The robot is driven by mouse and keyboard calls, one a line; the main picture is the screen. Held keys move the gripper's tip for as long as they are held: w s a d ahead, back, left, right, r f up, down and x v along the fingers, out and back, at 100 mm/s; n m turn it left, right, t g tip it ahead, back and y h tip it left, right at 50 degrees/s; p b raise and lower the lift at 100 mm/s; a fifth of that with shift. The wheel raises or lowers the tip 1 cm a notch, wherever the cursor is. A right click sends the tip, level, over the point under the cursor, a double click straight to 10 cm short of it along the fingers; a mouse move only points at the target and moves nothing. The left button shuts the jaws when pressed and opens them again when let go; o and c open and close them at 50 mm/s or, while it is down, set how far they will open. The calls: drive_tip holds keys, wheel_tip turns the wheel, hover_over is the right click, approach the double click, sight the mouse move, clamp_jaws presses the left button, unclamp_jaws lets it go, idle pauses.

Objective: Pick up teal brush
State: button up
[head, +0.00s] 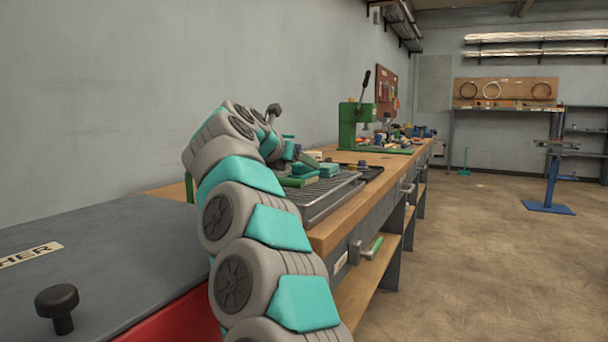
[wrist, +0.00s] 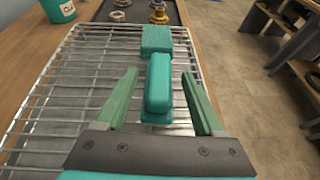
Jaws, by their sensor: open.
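The teal brush (wrist: 158,82) lies on a wire rack (wrist: 75,85) in the wrist view, its handle toward me and its square bristle head (wrist: 156,39) farther off. My gripper (wrist: 160,84) is open, with one green finger on each side of the brush handle and a gap on both sides. The fingers do not touch the brush, as far as I can tell. In the head view my arm reaches over the bench and hides part of the rack (head: 330,196); a teal block, likely the brush (head: 328,170), shows there.
A teal cup (wrist: 58,9) stands at the rack's upper left. A dark tray (wrist: 130,12) with small metal parts lies beyond the rack. A green press (head: 357,125) stands farther along the wooden bench (head: 335,232). Open floor lies to the right.

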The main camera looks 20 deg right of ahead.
drive_tip(key=shift+x, duration=1.05)
clamp_jaws()
